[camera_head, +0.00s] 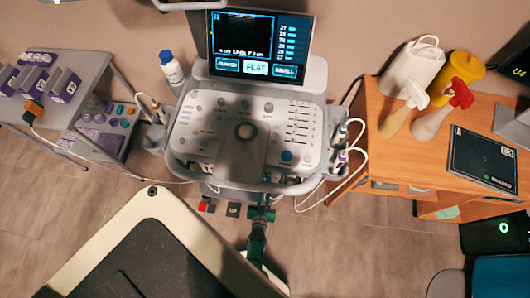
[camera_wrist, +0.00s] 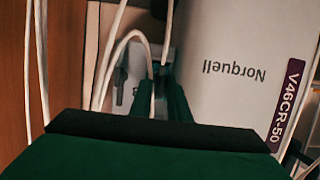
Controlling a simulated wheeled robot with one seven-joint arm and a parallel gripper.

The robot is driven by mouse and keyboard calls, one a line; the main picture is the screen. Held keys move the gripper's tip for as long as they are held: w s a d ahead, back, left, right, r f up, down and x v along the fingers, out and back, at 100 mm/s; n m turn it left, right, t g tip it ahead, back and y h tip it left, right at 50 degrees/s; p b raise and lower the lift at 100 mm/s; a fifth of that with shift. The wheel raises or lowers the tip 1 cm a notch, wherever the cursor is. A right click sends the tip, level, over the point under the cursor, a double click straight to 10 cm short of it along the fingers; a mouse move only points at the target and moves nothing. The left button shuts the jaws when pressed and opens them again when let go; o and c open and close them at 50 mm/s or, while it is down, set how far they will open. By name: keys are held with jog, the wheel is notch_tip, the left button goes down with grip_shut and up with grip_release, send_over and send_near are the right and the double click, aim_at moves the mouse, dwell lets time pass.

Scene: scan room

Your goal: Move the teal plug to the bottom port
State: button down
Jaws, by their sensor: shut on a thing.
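My gripper (camera_wrist: 168,84) reaches forward between white cables to a pale panel (camera_wrist: 128,72) on the scanner cart. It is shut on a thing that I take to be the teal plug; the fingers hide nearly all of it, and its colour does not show. A white cable (camera_wrist: 137,36) loops down beside the fingers. In the head view my gripper (camera_head: 264,206) is below the front edge of the scanner cart (camera_head: 245,180). The fingertips are small there. I cannot make out the bottom port, or whether the plug touches a port.
A white body marked Norquell (camera_wrist: 232,60) stands close right of my fingers. Red and dark pieces (camera_head: 206,206) sit left of my gripper. A padded couch (camera_head: 150,240) fills the lower left. A wooden desk (camera_head: 385,160) stands right, a grey side table (camera_head: 75,65) left.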

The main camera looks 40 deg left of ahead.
jog(key=shift+w+a+f, duration=0.1)
jog(key=shift+w+a, duration=0.15)
jog(key=shift+w, duration=0.15)
dwell(0.9)
dwell(0.4)
jog(key=c, duration=1.6)
grip_release()
jog(key=shift+o, duration=0.4)
jog(key=shift+s+d, duration=0.45)
jog(key=shift+s, duration=0.25)
jog(key=shift+s+d, duration=0.4)
jog(key=shift+s, duration=0.3)
jog(key=s+d, duration=0.3)
jog(key=s, duration=0.2)
jog(key=shift+s+d, duration=0.3)
jog(key=shift+s, duration=0.1)
dwell(0.6)
jog(key=shift+s, duration=0.1)
dwell(0.6)
